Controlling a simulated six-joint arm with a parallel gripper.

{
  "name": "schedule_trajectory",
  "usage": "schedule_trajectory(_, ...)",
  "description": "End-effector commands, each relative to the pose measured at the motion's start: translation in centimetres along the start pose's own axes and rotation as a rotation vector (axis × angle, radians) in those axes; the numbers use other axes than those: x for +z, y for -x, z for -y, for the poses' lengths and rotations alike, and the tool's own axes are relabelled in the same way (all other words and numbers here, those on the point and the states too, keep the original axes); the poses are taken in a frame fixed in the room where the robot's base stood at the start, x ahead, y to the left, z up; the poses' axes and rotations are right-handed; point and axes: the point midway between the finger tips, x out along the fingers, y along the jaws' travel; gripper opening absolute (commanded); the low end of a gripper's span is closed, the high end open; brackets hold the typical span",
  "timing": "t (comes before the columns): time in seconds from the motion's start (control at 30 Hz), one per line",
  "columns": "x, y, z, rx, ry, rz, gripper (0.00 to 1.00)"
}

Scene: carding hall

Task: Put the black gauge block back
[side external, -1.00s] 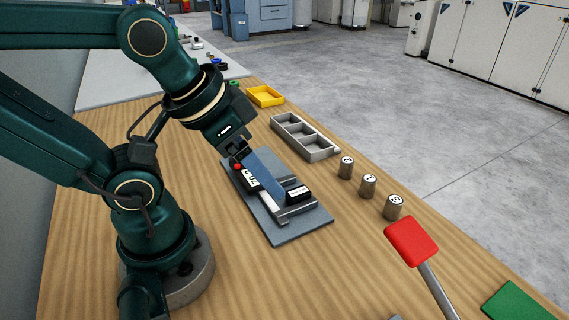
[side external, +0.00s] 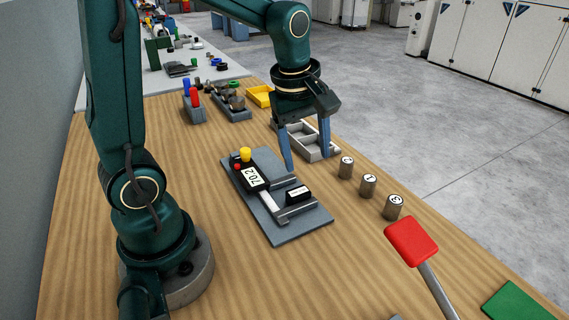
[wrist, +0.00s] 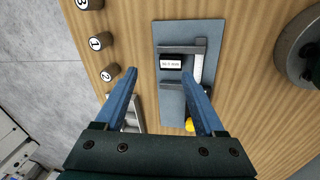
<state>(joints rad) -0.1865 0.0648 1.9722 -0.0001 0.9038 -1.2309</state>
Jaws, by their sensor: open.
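The black gauge block (side external: 298,195), with a white label, lies on the grey plate (side external: 302,225) between the two grey jaws of a measuring gauge. I cannot tell whether both jaws touch it. The gauge's black body (side external: 252,177) has a display reading 70.2, a yellow knob and a red button. My gripper (side external: 308,163) is open and empty, pointing down above the bench, beyond the plate and in front of the grey compartment tray (side external: 327,155). In the wrist view, the block (wrist: 171,62) shows beyond my open fingers (wrist: 160,72), nearer the right fingertip.
Three numbered metal cylinders (side external: 368,186) stand in a row right of the plate. A red paddle (side external: 411,241) on a grey rod is in the foreground. A yellow tray (side external: 260,96) and a holder with coloured handles (side external: 194,106) are farther back.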

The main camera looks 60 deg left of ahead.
Motion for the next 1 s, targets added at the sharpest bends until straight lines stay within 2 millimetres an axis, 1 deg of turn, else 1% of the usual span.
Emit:
schedule_trajectory(0.03,-0.6,-1.4,-0.1,-0.041,0.052,0.01,0.71)
schedule_trajectory(0.1,-1.2,-2.9,-0.1,-0.085,0.102,0.02,0.71)
schedule_trajectory(0.23,-1.9,-5.0,0.4,-0.15,0.136,0.038,0.71)
schedule_trajectory(0.47,-2.1,-7.0,1.4,-0.2,0.156,0.054,0.71)
schedule_trajectory(0.73,-1.9,-10.2,2.0,-0.199,0.154,0.054,0.71)
schedule_trajectory(0.87,-1.9,-11.0,2.1,-0.195,0.153,0.053,0.71)
schedule_trajectory(1.0,-1.9,-11.2,2.2,-0.194,0.153,0.052,0.71)
